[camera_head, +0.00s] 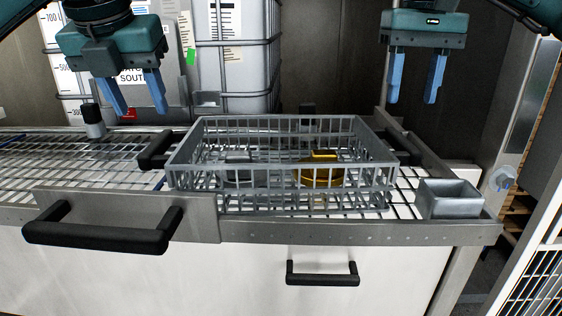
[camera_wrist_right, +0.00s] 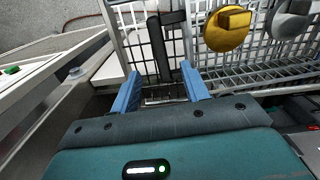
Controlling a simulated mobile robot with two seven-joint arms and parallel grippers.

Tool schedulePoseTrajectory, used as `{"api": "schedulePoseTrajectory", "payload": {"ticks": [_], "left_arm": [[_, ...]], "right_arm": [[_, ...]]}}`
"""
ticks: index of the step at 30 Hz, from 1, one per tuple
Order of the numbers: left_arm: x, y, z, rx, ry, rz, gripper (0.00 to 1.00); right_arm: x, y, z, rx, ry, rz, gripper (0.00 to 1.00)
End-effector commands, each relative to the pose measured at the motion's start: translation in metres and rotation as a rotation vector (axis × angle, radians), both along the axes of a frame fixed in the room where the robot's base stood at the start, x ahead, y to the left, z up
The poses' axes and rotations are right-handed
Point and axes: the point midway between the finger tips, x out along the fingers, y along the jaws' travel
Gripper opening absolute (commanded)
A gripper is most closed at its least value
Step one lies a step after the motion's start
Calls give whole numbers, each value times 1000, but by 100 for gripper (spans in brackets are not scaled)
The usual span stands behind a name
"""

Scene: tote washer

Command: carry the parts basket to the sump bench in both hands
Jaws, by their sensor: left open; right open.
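The grey parts basket (camera_head: 280,181) stands on the wire rack of the bench in the head view. It has a black handle at its left end (camera_head: 155,150) and another at its right end (camera_head: 402,147). A yellow part (camera_head: 321,172) and a grey part (camera_head: 238,170) lie inside. My left gripper (camera_head: 134,106) is open and empty, above and behind the left handle. My right gripper (camera_head: 413,98) is open and empty above the right handle. In the right wrist view the handle (camera_wrist_right: 158,48) shows beyond the open blue fingers (camera_wrist_right: 162,98), apart from them.
A small grey open box (camera_head: 449,198) sits at the bench's front right corner. A dark-capped cylinder (camera_head: 93,121) stands on the rack (camera_head: 60,160) at left. A caged white tank (camera_head: 235,60) is behind. Black drawer handles (camera_head: 100,236) stick out in front.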

Motion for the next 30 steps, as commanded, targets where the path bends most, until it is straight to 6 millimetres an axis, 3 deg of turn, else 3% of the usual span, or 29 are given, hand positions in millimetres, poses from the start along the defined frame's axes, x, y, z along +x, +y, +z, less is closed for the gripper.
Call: {"api": "schedulePoseTrajectory", "payload": {"ticks": [12, 18, 30], "left_arm": [[29, 2, -72, -1, 4, 0, 45], [40, 2, -98, -1, 3, 0, 45], [46, 2, -111, -2, 1, -2, 45]], "right_arm": [[0, -1, -77, 1, -1, -3, 45], [0, 0, -106, 1, -1, -3, 45], [0, 0, -120, 2, -3, -3, 45]]}}
